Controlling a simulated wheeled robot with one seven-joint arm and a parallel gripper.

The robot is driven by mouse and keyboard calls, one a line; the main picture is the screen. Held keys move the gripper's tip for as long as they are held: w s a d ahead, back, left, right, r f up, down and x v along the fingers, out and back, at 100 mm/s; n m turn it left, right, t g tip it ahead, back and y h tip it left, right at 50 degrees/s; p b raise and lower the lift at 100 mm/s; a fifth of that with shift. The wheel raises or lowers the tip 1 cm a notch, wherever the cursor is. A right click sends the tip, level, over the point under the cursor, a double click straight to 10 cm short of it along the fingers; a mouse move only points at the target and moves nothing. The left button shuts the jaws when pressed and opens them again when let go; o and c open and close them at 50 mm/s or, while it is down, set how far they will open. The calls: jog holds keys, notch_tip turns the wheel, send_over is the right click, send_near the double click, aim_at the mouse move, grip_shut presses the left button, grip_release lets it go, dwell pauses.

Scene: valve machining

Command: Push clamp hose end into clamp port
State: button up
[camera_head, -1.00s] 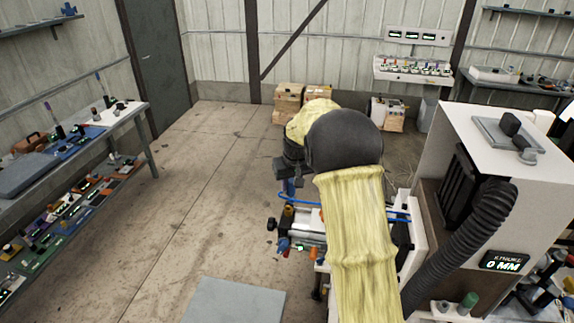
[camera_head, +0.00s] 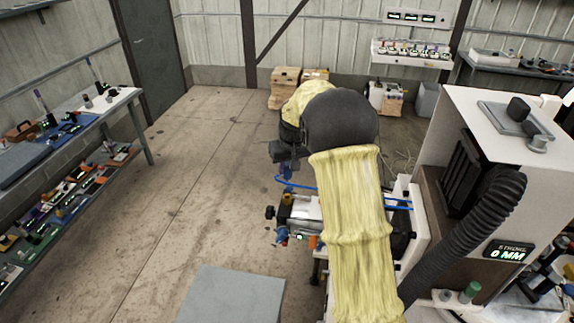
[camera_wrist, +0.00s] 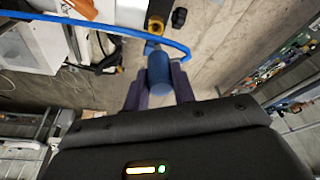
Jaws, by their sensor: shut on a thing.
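My gripper (camera_wrist: 159,90) is shut on a blue cylindrical hose end (camera_wrist: 159,72), held between two dark fingers. A blue hose (camera_wrist: 110,31) runs from beside the hose end across the upper left of the wrist view. In the head view my gripper (camera_head: 287,168) is above the left end of the clamp machine (camera_head: 303,212), with the hose (camera_head: 300,187) looping to the right behind my sleeved arm. A yellow-and-black fitting (camera_wrist: 155,24) lies just beyond the hose end in the wrist view; I cannot tell whether they touch. I cannot make out the clamp port.
My arm hides much of the clamp machine. A white cabinet (camera_head: 515,120) with a ribbed black duct (camera_head: 480,235) and a display reading 0 MM (camera_head: 505,252) stands at right. A workbench (camera_head: 75,130) with tools is at left. The floor (camera_head: 200,165) between is open.

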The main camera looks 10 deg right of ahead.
aim_at(287, 178)
jog(key=shift+f+b, duration=1.5)
jog(key=shift+f, duration=0.9)
jog(key=shift+f+b, duration=1.15)
jog(key=shift+f, duration=0.45)
jog(key=o, duration=1.1)
jog(key=b+v, duration=0.5)
jog(key=v, duration=1.2)
jog(key=shift+r, duration=0.25)
